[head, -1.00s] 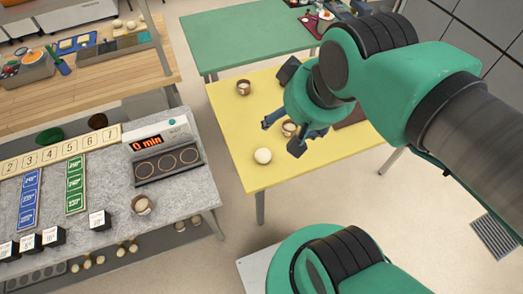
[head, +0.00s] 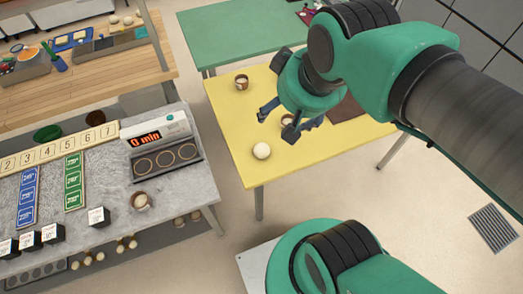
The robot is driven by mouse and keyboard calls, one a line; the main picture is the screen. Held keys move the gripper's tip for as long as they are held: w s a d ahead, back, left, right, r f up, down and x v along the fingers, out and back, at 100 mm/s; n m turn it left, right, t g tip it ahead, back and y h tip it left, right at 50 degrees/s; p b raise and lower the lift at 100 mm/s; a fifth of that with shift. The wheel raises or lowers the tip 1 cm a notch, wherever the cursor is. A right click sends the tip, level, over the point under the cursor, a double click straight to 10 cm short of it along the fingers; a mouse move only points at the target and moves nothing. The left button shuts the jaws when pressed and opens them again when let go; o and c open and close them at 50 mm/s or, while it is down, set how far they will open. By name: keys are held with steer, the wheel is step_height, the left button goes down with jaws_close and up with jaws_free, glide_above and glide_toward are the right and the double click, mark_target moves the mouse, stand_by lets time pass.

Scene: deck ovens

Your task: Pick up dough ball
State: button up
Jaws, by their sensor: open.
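A pale round dough ball (head: 261,151) lies bare on the yellow table (head: 232,128), near its front left part. My gripper (head: 278,130) is above the same table, behind and to the right of the dough ball. Its dark fingers are spread apart, and it is apart from the ball. A brown cup with pale contents (head: 288,120) shows between and below the fingers, partly hidden by them. I cannot tell how high the fingers are above the table.
Another brown cup (head: 241,82) stands at the back left of the yellow table. A dark brown mat (head: 347,108) is partly hidden behind my arm. A grey counter (head: 100,190) with a timer panel (head: 160,140) stands to the left, across a gap.

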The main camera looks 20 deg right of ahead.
steer(key=w+f+g, duration=0.2)
steer(key=w+f, duration=0.4)
steer(key=w, duration=0.1)
steer(key=n+g+b, duration=0.2)
steer(key=g+b, duration=0.1)
glide_above(262, 147)
step_height(262, 147, down, 24)
steer(key=r, duration=0.1)
steer(key=shift+a+f, duration=0.1)
steer(key=shift+f, duration=0.4)
steer(key=shift+f, duration=0.1)
steer(key=shift+f+b, duration=0.85)
steer(key=shift+f, duration=3.35)
steer(key=shift+f+b, duration=0.9)
steer(key=shift+f, duration=1.7)
